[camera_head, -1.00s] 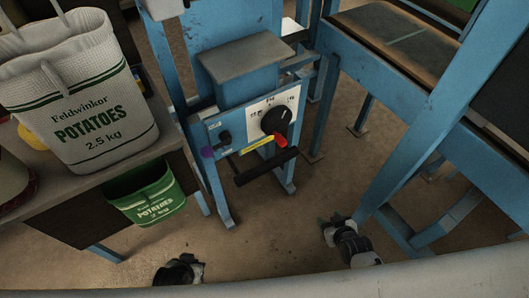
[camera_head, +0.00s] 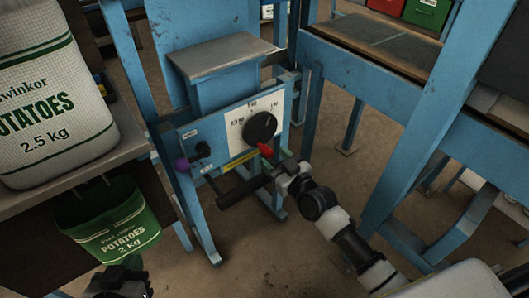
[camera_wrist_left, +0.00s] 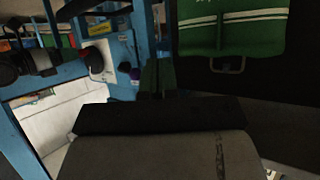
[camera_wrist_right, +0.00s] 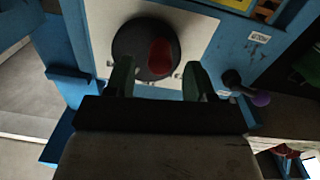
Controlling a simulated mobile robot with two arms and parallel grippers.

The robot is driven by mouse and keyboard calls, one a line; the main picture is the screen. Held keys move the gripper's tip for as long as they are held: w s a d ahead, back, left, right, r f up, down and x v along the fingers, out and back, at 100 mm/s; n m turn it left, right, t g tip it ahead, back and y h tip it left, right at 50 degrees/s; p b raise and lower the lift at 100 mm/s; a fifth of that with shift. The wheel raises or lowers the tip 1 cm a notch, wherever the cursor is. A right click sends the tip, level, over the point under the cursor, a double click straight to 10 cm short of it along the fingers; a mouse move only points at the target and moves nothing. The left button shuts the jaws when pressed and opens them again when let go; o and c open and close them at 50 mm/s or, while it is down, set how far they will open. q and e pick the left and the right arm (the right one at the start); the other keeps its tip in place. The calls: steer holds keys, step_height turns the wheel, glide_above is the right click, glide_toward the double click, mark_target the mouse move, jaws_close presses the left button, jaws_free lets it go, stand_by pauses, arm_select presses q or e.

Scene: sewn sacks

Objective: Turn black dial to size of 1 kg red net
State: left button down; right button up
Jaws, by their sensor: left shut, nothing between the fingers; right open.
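The black dial (camera_head: 260,127) with a red pointer tip (camera_head: 265,149) sits on a white scale plate (camera_head: 238,125) on the blue machine's front panel. The pointer points down and slightly right in the head view. My right gripper (camera_head: 281,160) is open just below and right of the dial. In the right wrist view the dial (camera_wrist_right: 143,48) lies beyond the open fingers (camera_wrist_right: 160,78), with the red tip (camera_wrist_right: 160,58) between them in the picture; contact cannot be told. My left gripper (camera_head: 122,268) is shut and empty, low at the left; its fingers (camera_wrist_left: 158,76) also show in the left wrist view.
A white 2.5 kg potato sack (camera_head: 45,100) stands on the bench at left. A green 2 kg sack (camera_head: 110,228) hangs below it. A black bar (camera_head: 243,190) juts out under the dial. A purple-tipped knob (camera_head: 182,164) is left of it. Blue frame legs stand at right.

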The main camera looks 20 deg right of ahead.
mark_target(267, 135)
steer(key=x, duration=0.4)
steer(key=shift+f+b, duration=0.1)
steer(key=shift+b, duration=0.3)
arm_select(q)
steer(key=shift+w+d+r+t+h, duration=0.2)
steer(key=shift+w+r+t, duration=0.15)
steer(key=shift+r+t, duration=0.25)
steer(key=shift+w+d+r+t+h, duration=0.2)
steer(key=shift+w+r+t, duration=0.1)
steer(key=shift+r+t, duration=0.2)
steer(key=shift+w+d+r+t+h, duration=0.2)
steer(key=shift+w+r+t, duration=0.15)
steer(key=shift+r+t, duration=0.25)
arm_select(e)
steer(key=shift+w+a, duration=0.15)
steer(key=shift+w, duration=0.25)
steer(key=c, duration=0.9)
